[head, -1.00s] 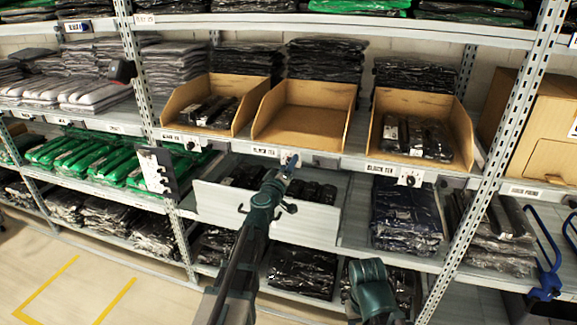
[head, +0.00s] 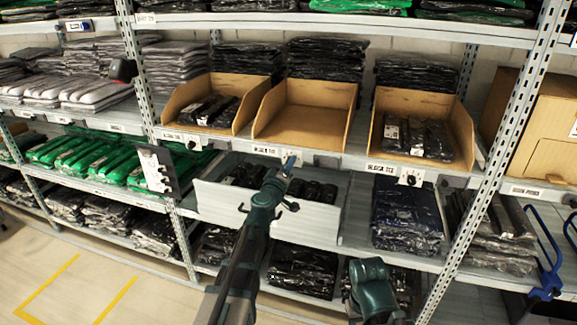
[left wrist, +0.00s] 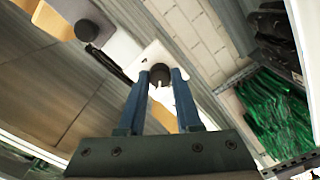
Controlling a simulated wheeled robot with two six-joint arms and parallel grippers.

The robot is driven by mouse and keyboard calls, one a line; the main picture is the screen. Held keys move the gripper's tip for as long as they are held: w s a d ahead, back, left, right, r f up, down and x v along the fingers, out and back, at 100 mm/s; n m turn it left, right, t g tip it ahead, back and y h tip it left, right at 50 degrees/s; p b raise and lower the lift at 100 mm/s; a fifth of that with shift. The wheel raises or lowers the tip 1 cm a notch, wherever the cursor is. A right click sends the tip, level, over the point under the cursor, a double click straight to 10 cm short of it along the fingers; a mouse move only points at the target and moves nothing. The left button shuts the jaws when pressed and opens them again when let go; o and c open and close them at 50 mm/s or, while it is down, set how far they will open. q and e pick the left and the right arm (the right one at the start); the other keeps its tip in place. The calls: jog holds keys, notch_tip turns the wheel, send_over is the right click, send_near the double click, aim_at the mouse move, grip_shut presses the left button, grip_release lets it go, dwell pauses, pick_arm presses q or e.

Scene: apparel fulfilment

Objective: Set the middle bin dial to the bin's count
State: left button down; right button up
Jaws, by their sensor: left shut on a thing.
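The middle cardboard bin (head: 305,122) stands on the shelf, and its visible floor is bare. Its dial is on a white plate (head: 291,154) at the shelf edge below the bin. My left gripper (head: 287,167) reaches up to this dial and hides the knob in the head view. In the left wrist view the blue fingers of my left gripper (left wrist: 161,80) are shut on the dark round dial knob (left wrist: 160,72). A small white mark shows below it; the setting is too small to read. My right gripper (head: 368,280) hangs low, its fingers not clearly visible.
A left bin (head: 247,88) and a right bin (head: 462,130) hold dark packages. The right bin's dial (head: 410,177) is on the shelf edge. A white-fronted tray (head: 265,212) sits below the middle bin, close to my left arm. A rack upright (head: 505,135) stands at right.

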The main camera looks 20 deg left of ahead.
pick_arm(q)
jog(key=n, duration=0.6)
jog(key=shift+n, duration=0.4)
dwell(0.3)
jog(key=c, duration=0.6)
grip_release()
jog(key=shift+s, duration=0.15)
